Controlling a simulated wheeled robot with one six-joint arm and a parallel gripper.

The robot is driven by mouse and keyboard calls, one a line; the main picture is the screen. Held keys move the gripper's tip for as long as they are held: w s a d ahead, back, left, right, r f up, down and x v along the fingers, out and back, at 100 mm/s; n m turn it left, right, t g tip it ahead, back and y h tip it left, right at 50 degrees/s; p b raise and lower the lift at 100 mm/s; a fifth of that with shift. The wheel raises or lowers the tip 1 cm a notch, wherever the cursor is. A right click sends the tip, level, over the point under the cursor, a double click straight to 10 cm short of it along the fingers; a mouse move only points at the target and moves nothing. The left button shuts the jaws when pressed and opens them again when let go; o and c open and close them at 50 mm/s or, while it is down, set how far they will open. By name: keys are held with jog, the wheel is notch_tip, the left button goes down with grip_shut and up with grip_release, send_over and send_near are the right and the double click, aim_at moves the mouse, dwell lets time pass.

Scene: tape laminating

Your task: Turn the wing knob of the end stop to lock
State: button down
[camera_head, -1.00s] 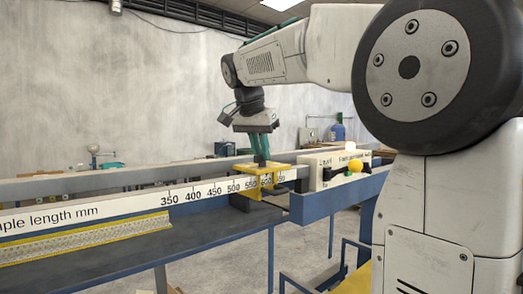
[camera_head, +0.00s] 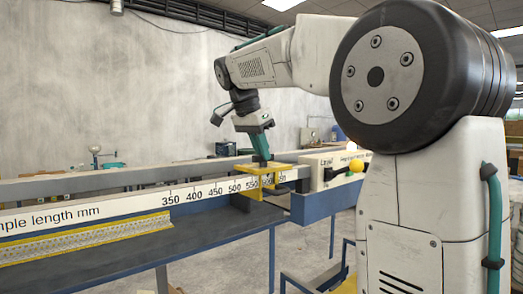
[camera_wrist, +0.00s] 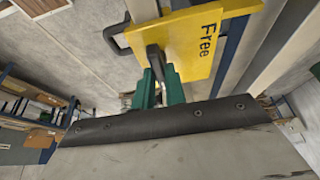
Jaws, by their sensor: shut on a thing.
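The yellow end stop (camera_head: 245,169) sits on the rail with the length scale, near the 550 mark. In the wrist view its yellow plate (camera_wrist: 190,45) carries the word "Free". A dark wing knob (camera_wrist: 153,53) stands at the plate's edge, between my green fingers. My gripper (camera_wrist: 160,82) is shut on the wing knob; it also shows tilted over the end stop in the head view (camera_head: 262,160). The fingers hide most of the knob in the head view. The "Free" lettering is the only label I can read on the plate.
A black loop handle (camera_wrist: 112,38) sticks out beside the plate. A white box with a yellow ball (camera_head: 355,165) is on the blue bench to the right of the stop. A perforated yellow-edged strip (camera_head: 85,240) lies on the bench at left.

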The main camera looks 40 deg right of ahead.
jog(key=c, duration=1.4)
grip_release()
jog(key=shift+c, duration=0.2)
jog(key=v, duration=0.8)
jog(key=shift+f, duration=0.1)
